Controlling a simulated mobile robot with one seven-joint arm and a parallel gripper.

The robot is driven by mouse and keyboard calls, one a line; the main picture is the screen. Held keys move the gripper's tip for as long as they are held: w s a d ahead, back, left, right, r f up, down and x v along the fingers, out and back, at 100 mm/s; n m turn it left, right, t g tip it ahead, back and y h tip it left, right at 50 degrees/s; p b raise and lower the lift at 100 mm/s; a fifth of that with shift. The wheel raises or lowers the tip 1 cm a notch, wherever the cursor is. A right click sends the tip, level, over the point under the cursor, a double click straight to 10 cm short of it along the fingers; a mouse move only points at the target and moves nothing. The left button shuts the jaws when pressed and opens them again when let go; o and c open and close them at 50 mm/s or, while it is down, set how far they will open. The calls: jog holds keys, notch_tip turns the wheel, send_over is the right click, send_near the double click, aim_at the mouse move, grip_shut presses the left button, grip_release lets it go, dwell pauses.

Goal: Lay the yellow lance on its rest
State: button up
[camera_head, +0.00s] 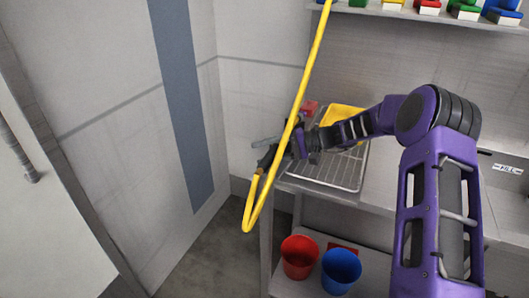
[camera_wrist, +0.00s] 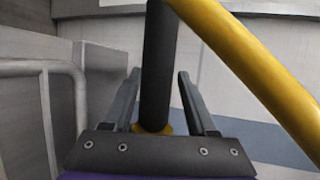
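The yellow lance (camera_head: 300,98) is a long thin pole in the head view. It slants up to the right and leaves the top of the picture. Its lower end (camera_head: 247,226) bends back up in a narrow hook and hangs in the air left of the counter. My gripper (camera_head: 264,160) is at the short arm of this hook. In the wrist view my gripper (camera_wrist: 158,85) has its fingers on either side of the lance's black grip (camera_wrist: 158,60), and the yellow pole (camera_wrist: 255,65) crosses at the right. I cannot pick out the rest for certain.
A wire rack (camera_head: 322,172) and a yellow tray (camera_head: 343,115) are on the counter behind my arm. A red bucket (camera_head: 299,258) and a blue bucket (camera_head: 341,270) stand on the low shelf. A wall with a blue stripe (camera_head: 182,95) is at the left.

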jog(key=shift+o, duration=0.5)
jog(key=v, duration=1.7)
jog(key=shift+d+p, duration=0.25)
jog(key=shift+p, duration=0.05)
jog(key=shift+w, duration=0.1)
